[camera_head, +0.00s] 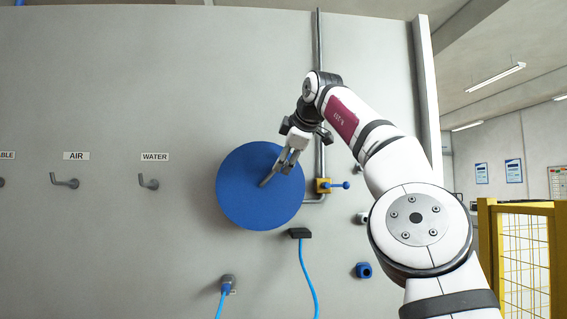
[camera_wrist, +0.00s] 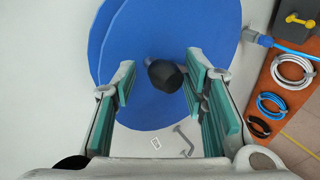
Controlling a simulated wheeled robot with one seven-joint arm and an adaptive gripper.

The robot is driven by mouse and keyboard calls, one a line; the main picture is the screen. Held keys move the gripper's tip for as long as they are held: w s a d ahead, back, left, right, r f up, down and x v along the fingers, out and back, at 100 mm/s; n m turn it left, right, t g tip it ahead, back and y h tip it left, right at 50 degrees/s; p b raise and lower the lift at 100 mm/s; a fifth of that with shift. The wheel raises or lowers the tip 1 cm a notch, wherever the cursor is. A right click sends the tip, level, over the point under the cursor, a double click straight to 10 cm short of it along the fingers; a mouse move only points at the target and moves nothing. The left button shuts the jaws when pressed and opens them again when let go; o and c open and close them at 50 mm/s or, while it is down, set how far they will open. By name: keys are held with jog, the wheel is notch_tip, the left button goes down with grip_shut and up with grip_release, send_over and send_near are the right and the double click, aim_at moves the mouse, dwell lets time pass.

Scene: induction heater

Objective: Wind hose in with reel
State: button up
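The blue reel (camera_head: 245,210) is a large round disc on the grey wall; it also fills the top of the wrist view (camera_wrist: 130,40). A black knob (camera_wrist: 165,76) stands out from its face. My gripper (camera_head: 268,176) is in front of the reel's upper right part. In the wrist view my gripper (camera_wrist: 162,82) is open, with the knob between its fingers and a visible gap on the left side. Contact on the right cannot be told. A blue hose (camera_head: 308,280) hangs from a black block (camera_head: 299,233) just below the reel.
A yellow valve with a blue handle (camera_head: 325,186) sits right of the reel. Hooks labelled AIR (camera_head: 65,182) and WATER (camera_head: 148,182) are on the left. Another blue hose (camera_head: 222,300) is below. Coiled hoses (camera_wrist: 292,71) hang on an orange board. A yellow fence (camera_head: 525,245) stands right.

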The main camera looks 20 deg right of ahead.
jog(key=v, duration=1)
